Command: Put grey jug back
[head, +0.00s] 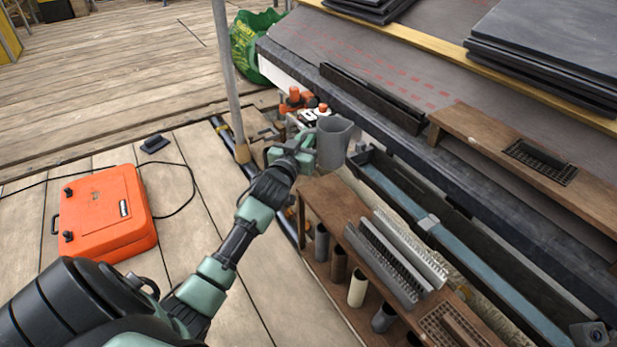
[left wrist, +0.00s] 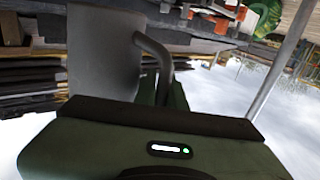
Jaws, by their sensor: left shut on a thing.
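The grey jug (head: 333,143) is held up by my left gripper (head: 306,148), above the far end of the wooden bench and beside the roof edge. My left gripper is shut on the jug, at its handle side. In the left wrist view the jug's grey wall (left wrist: 100,55) fills the upper left, with its curved handle (left wrist: 160,50) running down to the gripper body. The fingertips are largely hidden. My right gripper is not in view.
A wooden bench (head: 330,200) holds grey ridged strips, with several tubes below. A blue-grey gutter (head: 450,245) runs along the roof edge. An orange case (head: 103,212) lies on the planks. A metal pole (head: 226,70) stands left of the jug. Orange tools (head: 297,100) lie behind it.

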